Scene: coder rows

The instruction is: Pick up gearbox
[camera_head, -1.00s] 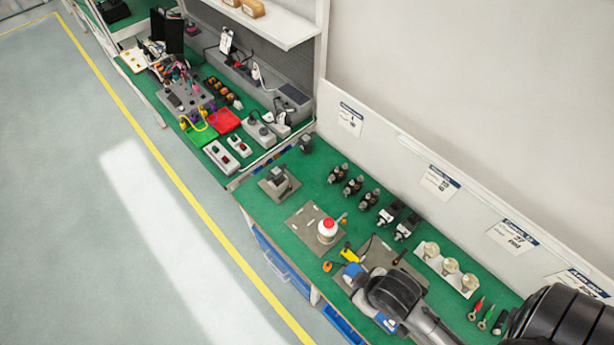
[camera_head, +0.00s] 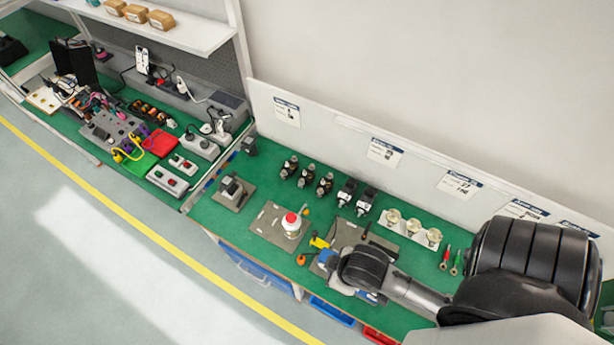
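I cannot tell for certain which part is the gearbox. Candidates on the green bench are a dark grey block on a grey plate (camera_head: 231,187), two black-and-silver units (camera_head: 357,198) and several dark upright parts (camera_head: 306,176). My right arm comes in from the right, low over the bench. Its wrist covers part of another grey plate, and its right gripper (camera_head: 328,260) shows only as a blue-and-grey end whose fingers I cannot make out. No part is visibly held. My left gripper is not in view.
A white and red round part (camera_head: 291,222) sits on a plate left of my wrist. Red and green handled tools lie near my forearm. A white panel (camera_head: 335,150) runs behind the bench.

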